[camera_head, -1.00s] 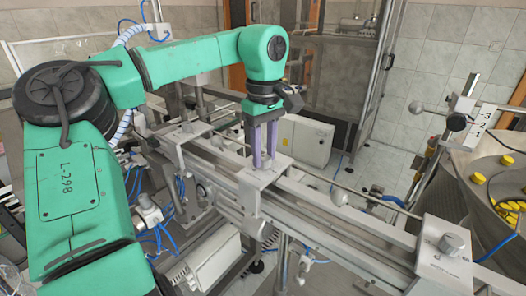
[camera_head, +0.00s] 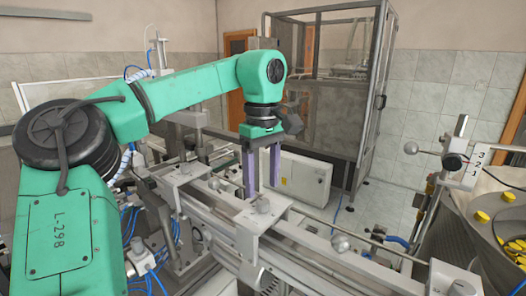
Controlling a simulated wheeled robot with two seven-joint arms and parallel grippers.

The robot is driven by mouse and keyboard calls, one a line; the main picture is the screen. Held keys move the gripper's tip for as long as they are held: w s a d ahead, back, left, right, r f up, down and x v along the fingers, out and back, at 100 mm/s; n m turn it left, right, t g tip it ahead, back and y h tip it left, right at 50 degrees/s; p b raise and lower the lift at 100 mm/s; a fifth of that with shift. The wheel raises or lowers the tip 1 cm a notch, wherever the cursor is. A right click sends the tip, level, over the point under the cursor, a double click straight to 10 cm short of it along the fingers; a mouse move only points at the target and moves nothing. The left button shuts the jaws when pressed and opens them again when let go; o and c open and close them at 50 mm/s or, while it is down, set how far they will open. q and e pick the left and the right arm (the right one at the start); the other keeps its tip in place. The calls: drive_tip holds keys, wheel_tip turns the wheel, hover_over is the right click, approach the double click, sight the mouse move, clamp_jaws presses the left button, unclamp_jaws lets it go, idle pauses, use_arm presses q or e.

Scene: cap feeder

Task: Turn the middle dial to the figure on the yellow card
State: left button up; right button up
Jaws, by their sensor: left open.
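The middle dial (camera_head: 263,205) is a small grey knob on a metal bracket plate in the centre of the machine rail. My left gripper (camera_head: 262,188) points down with two purple fingers spread apart. Its fingertips are close above and behind the knob, and nothing shows between them. Similar knobs stand on the left plate (camera_head: 189,168) and at the lower right (camera_head: 461,288). Any figures around the middle dial are too small to read. I see no yellow card. My right gripper is out of view.
A white scale with figures 3, 2, 1 (camera_head: 476,167) stands at the right by a ball-ended lever (camera_head: 411,151). A round bowl (camera_head: 450,222) holds yellow caps (camera_head: 497,236). A white box (camera_head: 300,176) and a glazed cabinet (camera_head: 325,95) stand behind the rail.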

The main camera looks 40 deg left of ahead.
sight(264, 201)
use_arm(q)
wheel_tip(264, 201, up, 10)
drive_tip(key=shift+d+r+p, duration=0.2)
drive_tip(key=shift+r+p, duration=0.05)
drive_tip(key=shift+p, duration=0.2)
